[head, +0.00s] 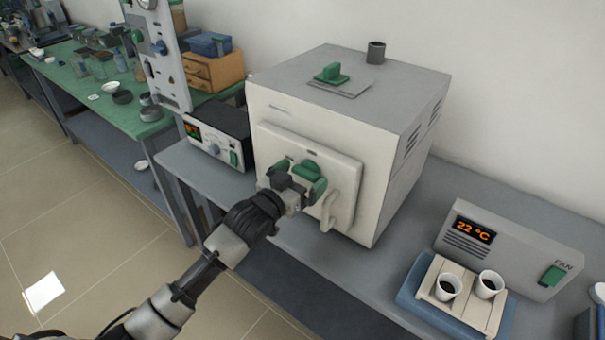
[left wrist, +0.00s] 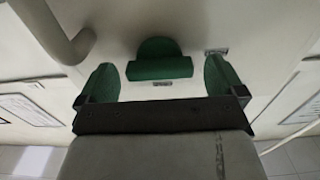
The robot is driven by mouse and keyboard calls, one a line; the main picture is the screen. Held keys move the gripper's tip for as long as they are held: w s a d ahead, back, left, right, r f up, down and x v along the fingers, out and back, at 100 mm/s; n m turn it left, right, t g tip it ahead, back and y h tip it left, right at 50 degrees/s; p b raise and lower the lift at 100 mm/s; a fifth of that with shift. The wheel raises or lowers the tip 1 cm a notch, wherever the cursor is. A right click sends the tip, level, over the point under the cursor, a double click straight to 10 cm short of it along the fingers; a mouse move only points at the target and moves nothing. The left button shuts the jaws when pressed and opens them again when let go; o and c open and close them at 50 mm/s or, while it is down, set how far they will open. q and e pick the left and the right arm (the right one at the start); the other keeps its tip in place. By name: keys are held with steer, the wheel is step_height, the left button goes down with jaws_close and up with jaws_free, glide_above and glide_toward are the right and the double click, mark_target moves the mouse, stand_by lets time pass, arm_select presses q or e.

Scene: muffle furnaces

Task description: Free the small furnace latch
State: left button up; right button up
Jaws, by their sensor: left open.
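The small furnace (head: 345,130) is a pale box with a grey top on the bench. Its door (head: 345,185) is closed and faces me. The green latch (head: 308,168) is on the door's upper part, and it also shows in the left wrist view (left wrist: 160,62). My left gripper (head: 299,179) is at the door, just in front of the latch. In the left wrist view its two green-padded fingers (left wrist: 161,83) stand open, one on each side of the latch, with visible gaps. I cannot tell how deep the latch sits between them. My right gripper is out of view.
A curved door handle (head: 328,212) hangs close to the gripper's right. A controller box (head: 215,138) stands left of the furnace. A fan unit (head: 510,250) and a blue tray (head: 412,300) with two cups on a rack are at the right. Bare bench lies before the furnace.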

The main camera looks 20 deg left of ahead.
arm_select(q)
steer(key=shift+w+d, duration=0.1)
steer(key=shift+w, duration=0.15)
steer(key=c, duration=0.9)
